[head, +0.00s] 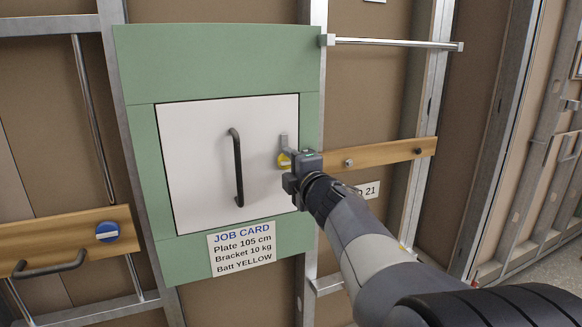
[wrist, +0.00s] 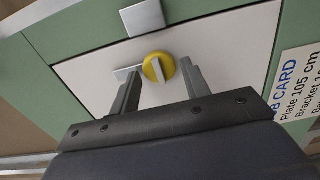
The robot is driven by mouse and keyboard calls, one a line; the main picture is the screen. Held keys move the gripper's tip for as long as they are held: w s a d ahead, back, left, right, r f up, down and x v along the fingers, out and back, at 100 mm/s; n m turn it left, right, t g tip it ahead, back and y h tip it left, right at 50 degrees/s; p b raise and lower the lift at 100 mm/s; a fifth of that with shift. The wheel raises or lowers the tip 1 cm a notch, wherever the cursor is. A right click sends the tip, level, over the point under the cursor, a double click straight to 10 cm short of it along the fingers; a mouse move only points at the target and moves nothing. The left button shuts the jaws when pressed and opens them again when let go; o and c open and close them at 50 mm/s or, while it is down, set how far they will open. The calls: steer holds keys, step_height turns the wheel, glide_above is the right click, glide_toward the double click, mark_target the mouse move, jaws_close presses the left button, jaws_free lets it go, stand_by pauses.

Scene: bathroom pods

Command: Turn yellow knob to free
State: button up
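The yellow knob (wrist: 158,66) is a round disc with a pale grip bar across it, on the white door near its right edge. A pale flat strip (wrist: 126,73) runs left from it in the wrist view. In the head view the knob (head: 283,160) is partly hidden by my gripper (head: 287,168). In the wrist view my gripper (wrist: 160,70) is open, its fingers appearing on either side of the knob with nothing between them shut upon. I cannot tell if the fingertips touch the knob.
The white door (head: 190,150) has a black handle (head: 237,168) and sits in a green panel (head: 215,60). A job card (head: 241,249) is below. A metal plate (wrist: 142,17) is beside the door. A wooden rail (head: 380,157) and metal bar (head: 390,43) are at right.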

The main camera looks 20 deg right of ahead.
steer(key=s+p, duration=0.2)
steer(key=s, duration=0.9)
steer(key=shift+w, duration=0.15)
steer(key=w+b, duration=0.2)
steer(key=w, duration=0.8)
steer(key=shift+w, duration=0.4)
steer(key=shift+s, duration=0.1)
